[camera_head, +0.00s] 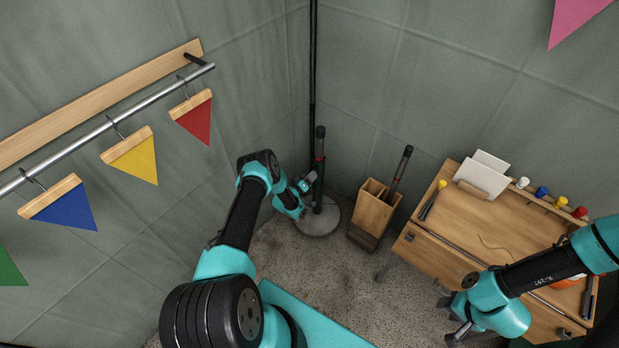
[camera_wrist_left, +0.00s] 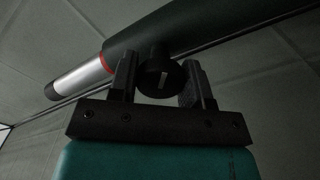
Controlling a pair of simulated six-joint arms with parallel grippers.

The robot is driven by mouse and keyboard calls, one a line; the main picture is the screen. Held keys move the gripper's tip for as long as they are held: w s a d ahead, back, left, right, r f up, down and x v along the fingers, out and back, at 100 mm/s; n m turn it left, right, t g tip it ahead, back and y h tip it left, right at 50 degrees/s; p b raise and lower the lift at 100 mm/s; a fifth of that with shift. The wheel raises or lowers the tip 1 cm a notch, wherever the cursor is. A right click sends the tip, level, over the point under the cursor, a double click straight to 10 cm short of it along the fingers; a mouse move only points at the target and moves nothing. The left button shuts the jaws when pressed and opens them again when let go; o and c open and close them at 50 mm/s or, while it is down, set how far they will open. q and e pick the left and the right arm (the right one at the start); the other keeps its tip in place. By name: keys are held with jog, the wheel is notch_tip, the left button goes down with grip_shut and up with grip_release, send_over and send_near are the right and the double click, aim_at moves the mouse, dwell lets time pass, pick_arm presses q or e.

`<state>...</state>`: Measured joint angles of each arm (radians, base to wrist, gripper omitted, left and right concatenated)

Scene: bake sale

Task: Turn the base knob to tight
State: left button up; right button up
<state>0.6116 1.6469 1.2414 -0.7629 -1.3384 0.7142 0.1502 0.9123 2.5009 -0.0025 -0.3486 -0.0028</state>
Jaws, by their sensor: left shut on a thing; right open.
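A dark pole stand (camera_head: 319,165) with a red ring rises from a round grey base (camera_head: 330,222) in the corner. My left gripper (camera_head: 311,178) is beside its lower part. The left wrist view shows the left gripper's fingers (camera_wrist_left: 160,78) on both sides of a round black knob (camera_wrist_left: 157,58) with a short pale mark. The gripper is shut on this knob, and the mark stands nearly upright in that view. The pole (camera_wrist_left: 185,30) slants behind the knob. The knob is too small to make out in the head view. My right gripper (camera_head: 454,325) is open, low at the desk's left side.
A wooden box (camera_head: 373,215) holding a dark rod stands right of the base. A wooden desk (camera_head: 500,232) with cards, small coloured-topped jars and pens is at right. A wall rail (camera_head: 100,128) with coloured pennants hangs at left. Speckled floor shows around the base.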

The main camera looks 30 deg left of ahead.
pick_arm(q)
jog(key=m, duration=1.2)
jog(key=shift+m, duration=2.2)
jog(key=o, duration=0.9)
